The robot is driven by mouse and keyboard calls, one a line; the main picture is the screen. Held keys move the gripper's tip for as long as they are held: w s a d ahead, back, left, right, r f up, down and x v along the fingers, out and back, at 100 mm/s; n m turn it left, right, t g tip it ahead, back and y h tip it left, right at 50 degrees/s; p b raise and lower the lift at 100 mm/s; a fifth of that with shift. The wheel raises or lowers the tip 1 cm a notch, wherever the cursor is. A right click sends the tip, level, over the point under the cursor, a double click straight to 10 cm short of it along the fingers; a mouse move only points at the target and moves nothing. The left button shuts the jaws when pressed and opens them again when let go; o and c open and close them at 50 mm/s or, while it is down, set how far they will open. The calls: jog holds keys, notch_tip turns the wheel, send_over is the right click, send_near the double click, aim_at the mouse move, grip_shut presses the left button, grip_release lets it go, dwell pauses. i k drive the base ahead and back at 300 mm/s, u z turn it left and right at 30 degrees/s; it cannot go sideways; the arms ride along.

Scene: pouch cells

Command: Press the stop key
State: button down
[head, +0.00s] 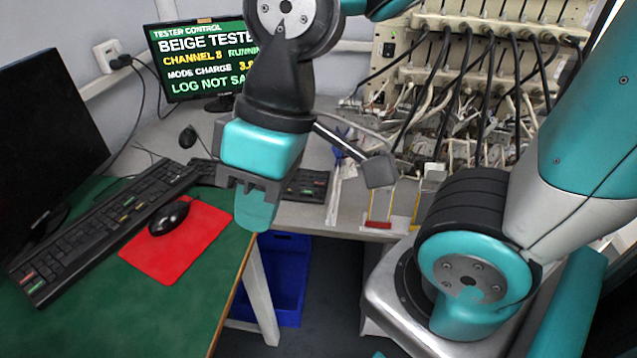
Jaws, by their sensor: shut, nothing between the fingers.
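The lit monitor (204,62) at the back reads "TESTER CONTROL", "BEIGE TESTER", "CHANNEL 8 RUNNING", "MODE CHARGE" and "LOG NOT SA…", cut off by my arm. A black keyboard (309,186) lies on the grey desk below it, its middle hidden behind my gripper. Another black keyboard (100,225), with a few red and green keys, lies on the green mat at left. No key label is readable, so I cannot tell which key is stop. My gripper (256,212) is shut and empty, pointing down near the green mat's right edge; whether it touches anything cannot be told.
A black mouse (169,217) sits on a red pad (195,245). A dark monitor (45,135) stands at left. The beige tester rack (455,60) with many cables fills the back right. A blue bin (292,285) is under the desk.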

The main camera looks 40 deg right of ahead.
aim_at(318, 184)
jog(key=z, duration=1.85)
jog(key=k, duration=0.9)
jog(key=u, duration=1.2)
jog(key=i, duration=0.5)
jog(key=u, duration=0.05)
